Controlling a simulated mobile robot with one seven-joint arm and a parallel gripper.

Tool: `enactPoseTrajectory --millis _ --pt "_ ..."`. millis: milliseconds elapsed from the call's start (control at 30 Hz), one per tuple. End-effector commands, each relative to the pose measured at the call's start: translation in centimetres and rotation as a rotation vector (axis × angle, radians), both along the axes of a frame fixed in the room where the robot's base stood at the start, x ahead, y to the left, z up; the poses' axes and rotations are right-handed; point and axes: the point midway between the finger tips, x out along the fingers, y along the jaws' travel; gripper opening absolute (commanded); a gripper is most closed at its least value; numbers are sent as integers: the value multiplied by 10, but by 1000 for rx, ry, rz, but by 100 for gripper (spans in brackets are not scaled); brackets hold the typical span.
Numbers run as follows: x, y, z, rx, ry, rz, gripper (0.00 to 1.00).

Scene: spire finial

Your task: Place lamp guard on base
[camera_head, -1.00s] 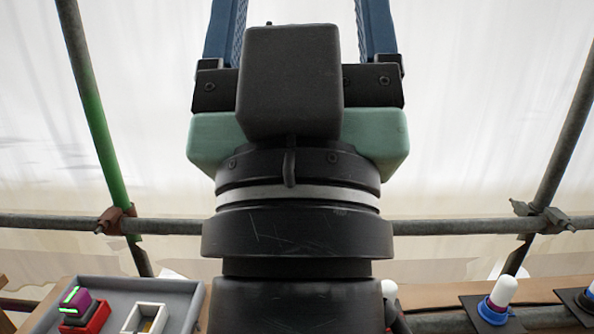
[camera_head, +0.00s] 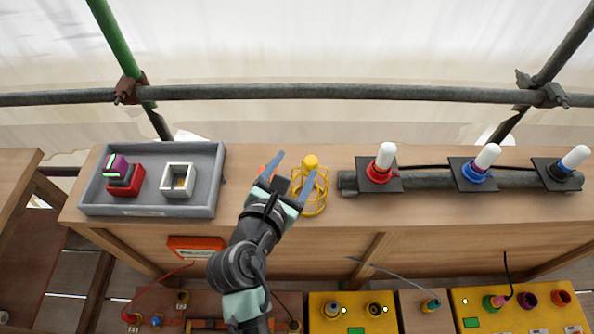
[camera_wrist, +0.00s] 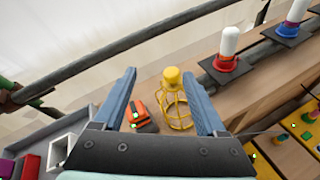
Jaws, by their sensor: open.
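The lamp guard is a yellow wire cage (camera_head: 317,199) with a solid yellow cap, standing upright on the wooden bench. My gripper (camera_head: 296,163) is open and empty, with blue fingers over the bench beside the guard. In the wrist view the guard (camera_wrist: 173,95) appears between the fingers, nearer the right one; I cannot tell whether that finger touches it. Three white lamps stand to the right, on a red base (camera_head: 379,174), a blue base (camera_head: 475,172) and a black base (camera_head: 561,170). None of these lamps has a cage around it.
A grey tray (camera_head: 150,211) on the left holds a red block and a white square box. A small orange item (camera_wrist: 142,117) lies between guard and tray. A grey pipe (camera_head: 430,181) runs by the lamps. Yellow panels (camera_head: 353,297) are below in front; scaffold bars cross behind.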

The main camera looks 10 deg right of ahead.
Motion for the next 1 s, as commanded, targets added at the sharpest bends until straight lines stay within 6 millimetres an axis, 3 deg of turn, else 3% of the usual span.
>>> enactPoseTrajectory --millis 100,267,633,1000 --pt "-16 -5 -22 -154 136 30 74" --pt "-21 -9 -36 -238 208 48 74" --pt "24 -40 -58 -241 209 46 74" --pt "47 -54 -65 -239 206 47 74"
